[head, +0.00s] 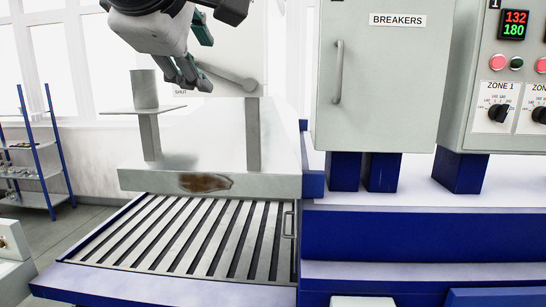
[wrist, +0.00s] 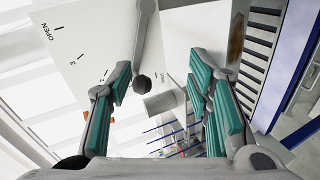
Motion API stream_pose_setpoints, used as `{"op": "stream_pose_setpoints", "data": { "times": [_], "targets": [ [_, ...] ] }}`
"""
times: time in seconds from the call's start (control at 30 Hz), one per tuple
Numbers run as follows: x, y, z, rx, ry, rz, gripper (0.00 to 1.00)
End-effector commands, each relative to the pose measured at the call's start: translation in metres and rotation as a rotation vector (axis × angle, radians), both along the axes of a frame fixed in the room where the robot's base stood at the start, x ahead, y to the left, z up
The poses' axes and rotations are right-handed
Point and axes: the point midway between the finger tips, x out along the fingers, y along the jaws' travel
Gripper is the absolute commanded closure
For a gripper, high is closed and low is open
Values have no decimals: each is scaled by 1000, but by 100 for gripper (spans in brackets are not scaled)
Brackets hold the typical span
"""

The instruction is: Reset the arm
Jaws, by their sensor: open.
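My gripper (head: 190,82) is at the top of the head view, with its teal-padded fingers pointing down. In the wrist view my gripper (wrist: 162,80) is open, its two fingers well apart with nothing held between them. A grey lever (head: 228,78) with a rounded end lies just right of the fingers in the head view. The lever (wrist: 146,45) shows in the wrist view in front of a white panel, its dark round end appearing between the fingers without being clasped. How far the fingers are from it is hard to tell.
The white panel (wrist: 85,40) carries an OPEN mark and numbered ticks. A grey cylinder (head: 144,88) stands on a plate at left. Below is a slatted bed (head: 190,235) under a stained beam (head: 130,181). A breaker cabinet (head: 385,100) stands right; a blue shelf (head: 30,170) stands far left.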

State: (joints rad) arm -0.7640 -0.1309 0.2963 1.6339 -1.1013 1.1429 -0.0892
Motion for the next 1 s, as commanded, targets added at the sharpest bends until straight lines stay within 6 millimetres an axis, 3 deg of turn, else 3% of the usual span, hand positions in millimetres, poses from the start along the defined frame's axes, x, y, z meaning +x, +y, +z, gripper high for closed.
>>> {"op": "stream_pose_setpoints", "data": {
  "times": [0.03, 0.1, 0.27, 0.4, 0.5, 0.6, 0.7, 0.83, 1.0],
  "targets": [
    [8, -29, -17, 19, 40, -53, 54],
    [12, -69, -44, 65, 112, -126, 54],
    [4, -157, -113, 216, 276, -316, 54],
    [-24, -225, -178, 412, 407, -503, 54],
    [-53, -263, -225, 597, 483, -646, 54],
    [-81, -284, -266, 790, 535, -772, 54],
    [-101, -293, -295, 944, 561, -860, 54],
    [-114, -295, -313, 1061, 573, -918, 54],
    [-117, -295, -316, 1083, 576, -929, 54]
  ]
}}
